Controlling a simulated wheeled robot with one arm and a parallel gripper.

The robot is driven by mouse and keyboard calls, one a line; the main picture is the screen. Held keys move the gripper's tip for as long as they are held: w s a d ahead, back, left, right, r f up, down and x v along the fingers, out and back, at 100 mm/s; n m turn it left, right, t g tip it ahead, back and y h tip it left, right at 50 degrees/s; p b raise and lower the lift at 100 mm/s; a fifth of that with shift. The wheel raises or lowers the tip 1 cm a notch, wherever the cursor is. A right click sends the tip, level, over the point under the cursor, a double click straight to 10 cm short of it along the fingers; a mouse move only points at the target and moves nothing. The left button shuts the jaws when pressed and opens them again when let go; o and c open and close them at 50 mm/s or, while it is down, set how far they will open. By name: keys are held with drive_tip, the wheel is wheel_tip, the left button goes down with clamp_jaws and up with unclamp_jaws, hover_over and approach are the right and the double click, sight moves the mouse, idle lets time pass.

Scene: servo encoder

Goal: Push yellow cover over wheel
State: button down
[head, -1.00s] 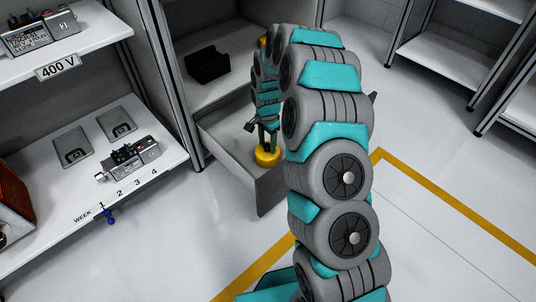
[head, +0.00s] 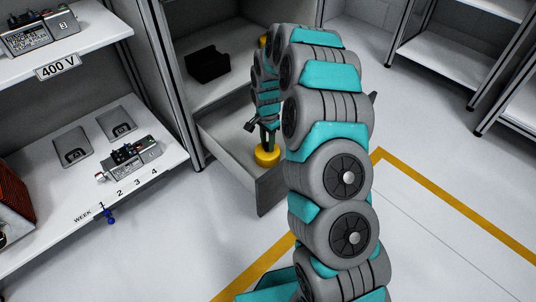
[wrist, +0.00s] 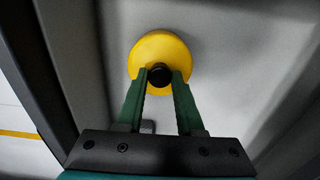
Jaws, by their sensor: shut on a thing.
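The yellow cover (head: 267,157) is a round disc with a black knob (wrist: 160,76) at its middle. It sits low inside the open grey drawer (head: 272,192), and it shows whole in the wrist view (wrist: 150,48). My gripper (head: 268,143) reaches down from above, and its green fingers are shut on the black knob, one on each side. I cannot tell whether the cover touches the drawer floor. No wheel that the cover could fit over is clearly visible; my arm hides part of the cabinet.
Another yellow thing (head: 263,41) shows partly behind my arm. A black bin (head: 207,65) stands on the shelf above the drawer. At left, a shelf holds devices (head: 130,158) and grey plates. The drawer walls rise close around my gripper. The floor at right is clear.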

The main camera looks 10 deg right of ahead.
sight(267, 145)
drive_tip(key=shift+r+p, duration=0.85)
drive_tip(key=shift+r, duration=2.65)
